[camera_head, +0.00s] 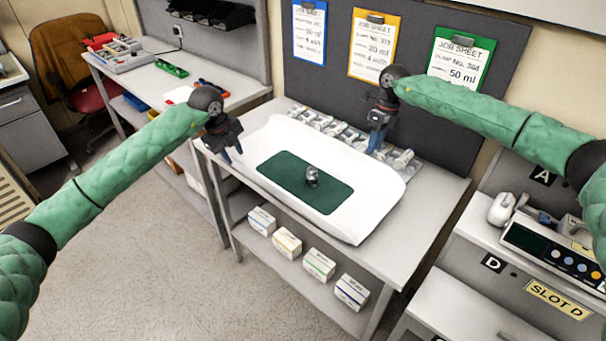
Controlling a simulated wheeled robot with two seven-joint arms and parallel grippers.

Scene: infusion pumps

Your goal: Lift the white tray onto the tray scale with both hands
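The white tray (382,200) lies on a grey table, with a dark green mat (285,176) in its middle. A small metallic object (312,177) stands on the mat. My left gripper (232,155) points down at the tray's left end, its two fingers apart with nothing visible between them. My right gripper (376,149) points down near the tray's far right side. Its fingers overlap in this view, so their gap is hidden. I cannot tell whether either gripper touches the rim. I cannot make out for certain which thing is the tray scale.
Several clear-wrapped items (335,128) lie behind the tray. Small boxes (287,242) stand on the shelf below. At the right is a device with a dark display and buttons (556,254), above a "SLOT D" label (557,299). A side bench (150,83) stands at the back left.

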